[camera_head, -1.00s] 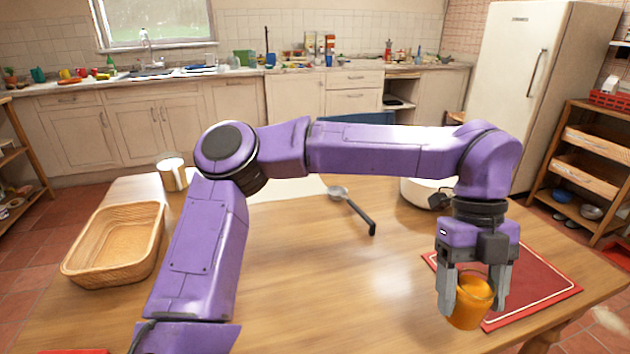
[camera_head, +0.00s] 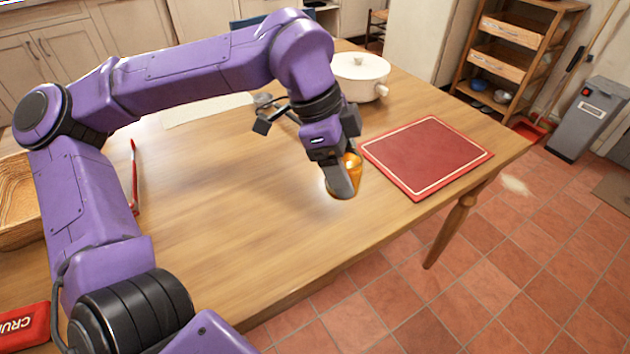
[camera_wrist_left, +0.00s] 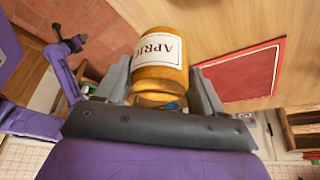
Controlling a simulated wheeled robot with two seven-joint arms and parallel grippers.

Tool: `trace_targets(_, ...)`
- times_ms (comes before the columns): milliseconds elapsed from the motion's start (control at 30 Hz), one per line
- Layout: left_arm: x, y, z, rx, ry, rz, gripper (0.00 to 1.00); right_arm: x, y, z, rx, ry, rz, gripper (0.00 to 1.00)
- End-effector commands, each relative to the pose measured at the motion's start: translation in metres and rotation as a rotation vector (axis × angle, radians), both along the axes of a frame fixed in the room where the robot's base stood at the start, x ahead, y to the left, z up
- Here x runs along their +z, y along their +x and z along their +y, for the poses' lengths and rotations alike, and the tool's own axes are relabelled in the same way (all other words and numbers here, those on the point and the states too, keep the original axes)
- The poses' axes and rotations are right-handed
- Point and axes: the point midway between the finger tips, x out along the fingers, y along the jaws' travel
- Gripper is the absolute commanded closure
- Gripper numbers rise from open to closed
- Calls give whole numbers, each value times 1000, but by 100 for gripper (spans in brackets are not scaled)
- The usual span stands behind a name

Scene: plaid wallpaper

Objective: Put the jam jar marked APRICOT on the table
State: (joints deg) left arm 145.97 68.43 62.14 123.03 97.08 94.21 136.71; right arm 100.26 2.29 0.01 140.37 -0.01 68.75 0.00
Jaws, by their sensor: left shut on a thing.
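The jam jar (camera_head: 354,166) is orange, and my left gripper (camera_head: 345,178) is shut around its sides. In the left wrist view the jar (camera_wrist_left: 160,52) sits between both fingers of my left gripper (camera_wrist_left: 160,82), with a white label reading APRICOT upside down in the picture. In the head view a finger hides much of the jar. It is over the wooden table (camera_head: 240,215), near its front edge. I cannot tell whether it touches the top. A small dark end of my other arm, seemingly my right gripper (camera_wrist_left: 72,45), shows in the wrist view; its jaws are unclear.
A red board (camera_head: 425,155) lies just right of the jar. A white lidded pot (camera_head: 358,75) stands behind. A wicker basket (camera_head: 18,215) and a red packet (camera_head: 22,325) are at the left. The table's middle is clear. Tiled floor (camera_head: 480,250) lies beyond the front edge.

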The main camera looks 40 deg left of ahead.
Motion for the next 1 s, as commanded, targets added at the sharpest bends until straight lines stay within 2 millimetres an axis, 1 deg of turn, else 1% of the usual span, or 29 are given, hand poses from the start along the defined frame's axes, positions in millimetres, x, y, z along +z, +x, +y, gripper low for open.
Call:
trace_targets(33, -14, -1, 10, 2, -4, 4, 73, -2, 0, 0, 0, 0, 0, 100)
trace_targets(100, -30, -1, 22, 1, -3, 4, 73, -3, 0, 0, 0, 0, 0, 100)
trace_targets(233, -48, 0, 38, 0, -2, 2, 73, -4, 0, 0, 0, 0, 0, 100)
trace_targets(367, -58, 0, 46, 0, 0, 1, 73, -4, 0, 0, 0, 0, 0, 100)
trace_targets(533, -87, -1, 47, -2, 1, 3, 73, -9, 0, 0, 0, 0, 0, 100)
trace_targets(567, -89, -1, 47, -3, 1, 2, 73, -9, 0, 0, 0, 0, 0, 100)
trace_targets(600, -90, -1, 47, -3, 2, 1, 79, -9, 0, 0, 0, 0, 0, 100)
trace_targets(733, -89, 0, 47, -3, 2, 1, 79, -9, 0, 0, 0, 0, 0, 100)
trace_targets(767, -89, -1, 47, -3, 1, 2, 22, -9, 0, 0, 0, 0, 0, 100)
trace_targets(800, -89, -1, 47, -3, 1, 2, 9, -9, 0, 0, 0, 0, 0, 100)
trace_targets(833, -89, -1, 47, -3, 1, 2, 6, -9, 0, 0, 0, 0, 0, 100)
trace_targets(1000, -89, 0, 47, -3, 1, 2, 6, -9, 0, 0, 0, 0, 0, 100)
